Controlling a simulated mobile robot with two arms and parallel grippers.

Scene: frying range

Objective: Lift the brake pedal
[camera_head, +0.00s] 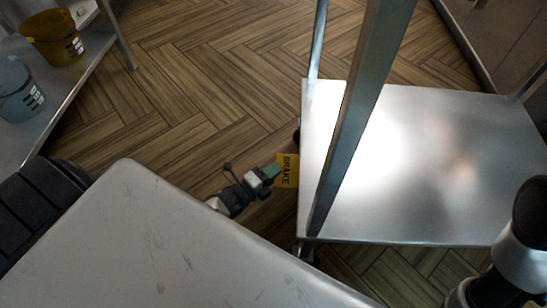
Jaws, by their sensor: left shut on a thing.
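The brake pedal, a yellow plate with the word BRAKE (288,171), is low at the left edge of a metal cart shelf (450,165), close to the wooden floor. My left gripper (269,173) comes in from the left and is shut on the pedal, with its green-tipped end against the yellow plate. The far side of the pedal and its mount are hidden by the shelf edge. My right arm shows at the lower right, but its gripper is not in view.
A slanting metal post (357,100) crosses the cart shelf. A grey scuffed surface (160,240) fills the lower left and hides part of my left arm. A yellow bucket (54,42) and a blue-grey bucket (17,92) stand on a side shelf. Open wooden floor (215,70) lies beyond.

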